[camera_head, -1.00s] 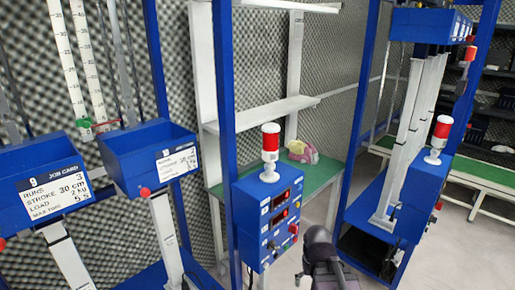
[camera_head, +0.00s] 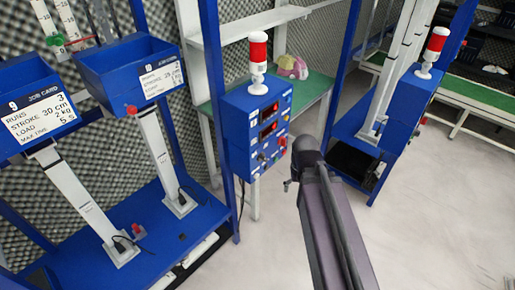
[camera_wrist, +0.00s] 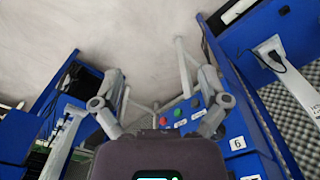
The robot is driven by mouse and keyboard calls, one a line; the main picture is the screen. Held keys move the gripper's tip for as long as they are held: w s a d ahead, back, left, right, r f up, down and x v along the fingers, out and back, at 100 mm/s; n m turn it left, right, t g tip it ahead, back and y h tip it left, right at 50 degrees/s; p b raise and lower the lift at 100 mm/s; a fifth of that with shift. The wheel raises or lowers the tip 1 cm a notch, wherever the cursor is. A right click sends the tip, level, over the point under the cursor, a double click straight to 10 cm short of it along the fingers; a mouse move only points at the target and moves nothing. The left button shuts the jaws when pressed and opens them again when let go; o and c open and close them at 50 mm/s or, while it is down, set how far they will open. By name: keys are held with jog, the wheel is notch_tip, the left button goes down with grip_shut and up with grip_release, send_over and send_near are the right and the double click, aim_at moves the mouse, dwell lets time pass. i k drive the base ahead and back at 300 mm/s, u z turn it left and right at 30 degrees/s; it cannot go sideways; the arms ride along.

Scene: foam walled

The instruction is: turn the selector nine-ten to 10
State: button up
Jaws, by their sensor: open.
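The blue control box (camera_head: 237,128) stands at the middle of the head view with two red displays, small knobs and buttons on its face. Which knob is the selector nine-ten cannot be told at this size.
A red and white beacon (camera_head: 258,62) stands on the box. Blue bins with job cards (camera_head: 40,116) are at the left. A green-topped bench (camera_head: 307,92) with a pink object (camera_head: 292,67) is behind. A blue rig (camera_head: 402,110) stands right. The floor (camera_head: 430,220) at the lower right is clear.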

aim_at(261, 157)
jog(key=u, duration=0.05)
jog(key=k, duration=1)
jog(key=z, duration=0.35)
jog(key=i, duration=0.65)
jog(key=u, duration=0.05)
